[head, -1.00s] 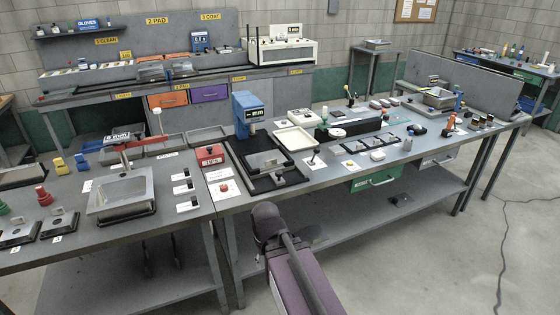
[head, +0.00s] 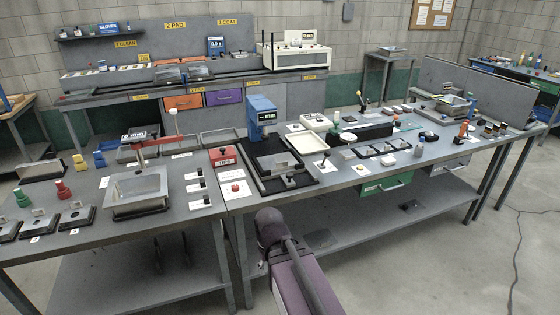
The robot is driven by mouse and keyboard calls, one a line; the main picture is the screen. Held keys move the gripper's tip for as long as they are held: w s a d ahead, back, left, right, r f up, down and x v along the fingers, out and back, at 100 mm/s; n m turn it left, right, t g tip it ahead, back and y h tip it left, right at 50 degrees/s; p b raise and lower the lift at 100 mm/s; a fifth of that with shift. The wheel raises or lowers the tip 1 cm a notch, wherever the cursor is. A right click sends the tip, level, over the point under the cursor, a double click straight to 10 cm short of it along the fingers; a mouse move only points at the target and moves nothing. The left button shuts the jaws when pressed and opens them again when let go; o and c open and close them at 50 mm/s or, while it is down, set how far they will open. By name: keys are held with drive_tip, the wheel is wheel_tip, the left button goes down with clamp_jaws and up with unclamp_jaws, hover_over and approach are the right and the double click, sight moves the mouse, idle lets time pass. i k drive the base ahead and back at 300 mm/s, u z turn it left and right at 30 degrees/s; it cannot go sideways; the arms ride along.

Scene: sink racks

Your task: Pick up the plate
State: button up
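I cannot tell for sure which thing is the plate. A small round white dish (head: 347,137) lies on the middle of the right-hand bench, near a black block. A flat grey metal piece (head: 279,161) lies on the black base under the blue press (head: 262,113). A white rectangular tray (head: 307,145) lies to the right of the press. My purple arm link and its dark joint show at the bottom centre, in front of the bench. My gripper does not show, so its fingers and anything in them are hidden.
A grey sink basin (head: 136,191) stands on the left bench (head: 88,232). A red box (head: 223,156) stands left of the press. Many small parts crowd the right bench. A lower shelf (head: 340,235) runs below it. The floor at the right (head: 455,270) is clear apart from a cable.

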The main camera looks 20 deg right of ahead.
sight(278, 162)
drive_tip(key=u, duration=0.05)
drive_tip(key=i, duration=0.95)
drive_tip(key=z, duration=0.05)
